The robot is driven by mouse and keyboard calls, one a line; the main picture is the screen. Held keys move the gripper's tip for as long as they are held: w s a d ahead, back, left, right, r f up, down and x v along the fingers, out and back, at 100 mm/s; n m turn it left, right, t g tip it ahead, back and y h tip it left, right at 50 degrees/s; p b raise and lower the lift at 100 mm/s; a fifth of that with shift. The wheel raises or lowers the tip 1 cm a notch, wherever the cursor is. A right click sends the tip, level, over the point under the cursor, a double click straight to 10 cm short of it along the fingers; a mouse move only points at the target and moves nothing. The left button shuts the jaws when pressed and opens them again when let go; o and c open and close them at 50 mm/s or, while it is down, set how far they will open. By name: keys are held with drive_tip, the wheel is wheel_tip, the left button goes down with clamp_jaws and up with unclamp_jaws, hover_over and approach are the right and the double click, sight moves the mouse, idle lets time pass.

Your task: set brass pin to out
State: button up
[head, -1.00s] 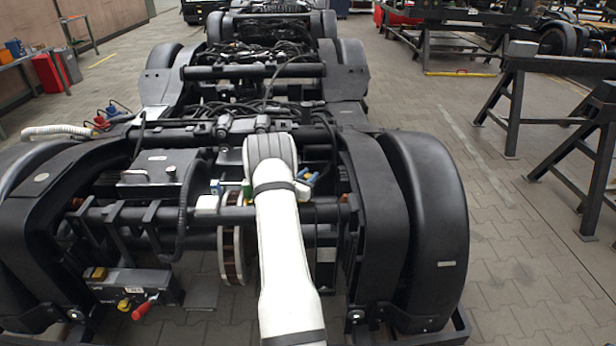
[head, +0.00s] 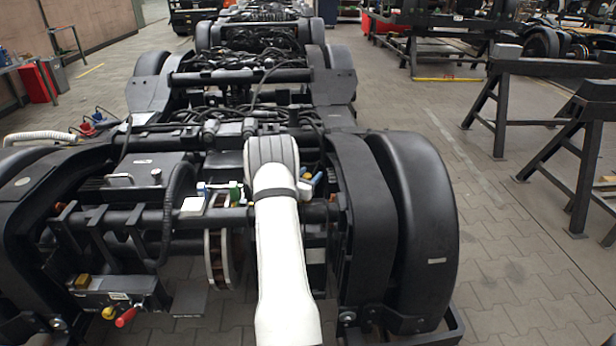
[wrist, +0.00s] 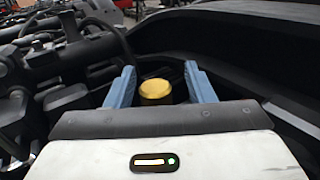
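In the wrist view a round gold-coloured cap (wrist: 155,91), which looks like the brass pin's head, stands between the two blue fingers of my gripper (wrist: 160,86). There is a gap between the cap and each finger, so the gripper is open around it without visible contact. The cap's lower part is hidden behind my gripper's body. In the head view my white arm reaches over the near bogie (head: 130,217).
A control box (head: 118,290) with a yellow knob (head: 108,313) and a red handle (head: 126,317) hangs at the bogie's lower left. A big black wheel cover (head: 415,225) stands to the right. Dark trestles (head: 555,130) stand farther right, with clear paving between.

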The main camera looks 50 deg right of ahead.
drive_tip(key=s+a, duration=0.1)
drive_tip(key=a, duration=0.6)
drive_tip(key=shift+a, duration=0.4)
idle(0.3)
